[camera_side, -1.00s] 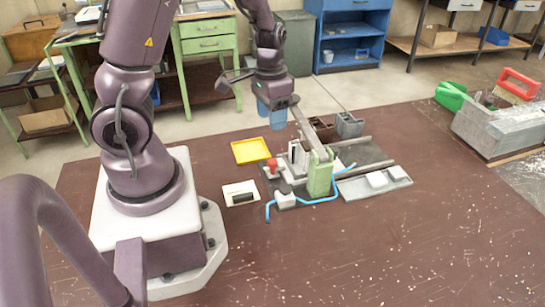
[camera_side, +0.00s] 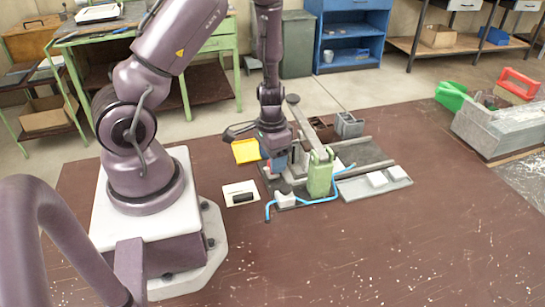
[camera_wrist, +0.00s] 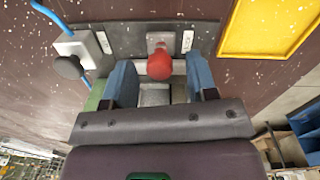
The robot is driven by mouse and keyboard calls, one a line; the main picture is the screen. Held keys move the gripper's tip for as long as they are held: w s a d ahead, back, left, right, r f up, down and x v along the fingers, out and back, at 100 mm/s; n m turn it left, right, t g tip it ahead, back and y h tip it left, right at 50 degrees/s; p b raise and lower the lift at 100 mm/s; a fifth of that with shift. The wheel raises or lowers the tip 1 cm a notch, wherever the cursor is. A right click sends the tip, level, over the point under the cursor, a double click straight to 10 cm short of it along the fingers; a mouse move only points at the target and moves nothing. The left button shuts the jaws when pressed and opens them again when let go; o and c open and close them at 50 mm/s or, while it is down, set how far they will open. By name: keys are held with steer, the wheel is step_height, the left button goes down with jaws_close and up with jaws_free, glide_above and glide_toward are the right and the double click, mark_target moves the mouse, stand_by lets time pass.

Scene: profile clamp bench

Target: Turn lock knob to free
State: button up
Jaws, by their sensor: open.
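A red knob (camera_wrist: 159,65) sits on the dark base plate (camera_wrist: 122,38), beside small marked white labels. In the wrist view it lies between the blue fingers of my gripper (camera_wrist: 160,79), with a visible gap on each side. My gripper is open and holds nothing. In the side view my gripper (camera_side: 276,163) is low over the left part of the clamp fixture and hides the red knob. A dark round knob (camera_wrist: 68,67) on a white block stands left of the fingers in the wrist view. I cannot tell which setting the red knob is at.
A green upright (camera_side: 319,177) and a long grey bar (camera_side: 304,125) stand close right of my gripper. A blue hose (camera_side: 330,199) runs around the fixture's front. A yellow tray (camera_side: 246,151) and a white card (camera_side: 231,190) lie to the left. The front bench is clear.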

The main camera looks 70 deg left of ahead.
steer(key=c, duration=0.9)
steer(key=shift+c, duration=0.2)
steer(key=shift+n, duration=0.4)
steer(key=n, duration=0.3)
steer(key=shift+n, duration=0.4)
steer(key=n, duration=0.9)
steer(key=shift+t, duration=0.3)
steer(key=n, duration=0.4)
steer(key=shift+n, duration=0.3)
steer(key=o, duration=0.9)
